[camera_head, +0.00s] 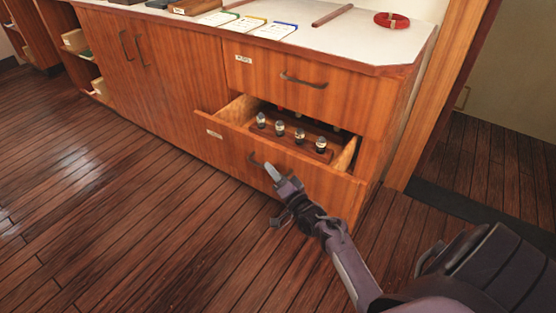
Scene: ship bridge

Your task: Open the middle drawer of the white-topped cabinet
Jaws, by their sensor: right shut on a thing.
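The white-topped cabinet (378,95) is wooden with a pale top (345,45). Its middle drawer (225,142), below a closed top drawer (325,92), is pulled part way out. Inside it is a wooden rack (290,143) with several small bottles standing upright. The dark drawer handle (254,159) is on the front face, partly hidden by my right gripper. My right gripper (271,172) comes from the lower right and is shut on that handle. My left gripper is out of view.
Cards (275,31), a brown rod (332,15) and a red ring-shaped item (391,20) lie on the top. Closed cabinet doors (135,55) are at left. The wooden floor (110,215) in front is clear. A doorway opens at right.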

